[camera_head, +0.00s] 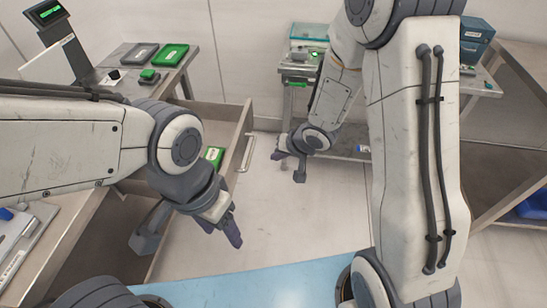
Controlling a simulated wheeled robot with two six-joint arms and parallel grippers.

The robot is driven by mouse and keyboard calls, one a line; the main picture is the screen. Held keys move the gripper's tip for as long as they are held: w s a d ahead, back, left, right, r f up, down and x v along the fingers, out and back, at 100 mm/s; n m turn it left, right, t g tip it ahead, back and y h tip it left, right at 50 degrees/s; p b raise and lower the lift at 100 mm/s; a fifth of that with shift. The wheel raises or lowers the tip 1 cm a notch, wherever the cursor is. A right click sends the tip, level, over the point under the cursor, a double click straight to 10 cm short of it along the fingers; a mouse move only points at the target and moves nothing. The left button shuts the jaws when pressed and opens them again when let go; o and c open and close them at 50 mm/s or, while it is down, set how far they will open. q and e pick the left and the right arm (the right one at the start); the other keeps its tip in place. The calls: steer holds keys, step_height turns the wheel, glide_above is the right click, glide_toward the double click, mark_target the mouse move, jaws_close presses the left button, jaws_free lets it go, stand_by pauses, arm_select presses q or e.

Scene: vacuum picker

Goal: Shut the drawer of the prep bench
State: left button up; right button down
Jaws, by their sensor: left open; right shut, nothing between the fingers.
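The drawer (236,137) of the prep bench (193,61) stands pulled out to the right, with its inside showing. Its front panel carries a pale bar handle (248,152). A green and white item (213,155) lies inside the drawer. My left gripper (188,238) is open and empty. It shows over the near part of the drawer and hides some of the front panel. My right gripper (289,167) is shut and empty. It is to the right of the handle, on the outer side of the drawer front, with a visible gap between them.
Green and dark trays (169,55) and a terminal (47,14) are on the bench at the left. A small stand (299,68) is at the back, and a shelf rack (510,130) is at the right. The pale floor in front of the drawer is clear.

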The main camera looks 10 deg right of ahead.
steer(key=w+a+f+b, duration=0.2)
steer(key=w+a+f, duration=0.2)
steer(key=a+f, duration=0.2)
steer(key=shift+w+f+b, duration=0.25)
steer(key=shift+f+b, duration=0.1)
steer(key=shift+f, duration=0.1)
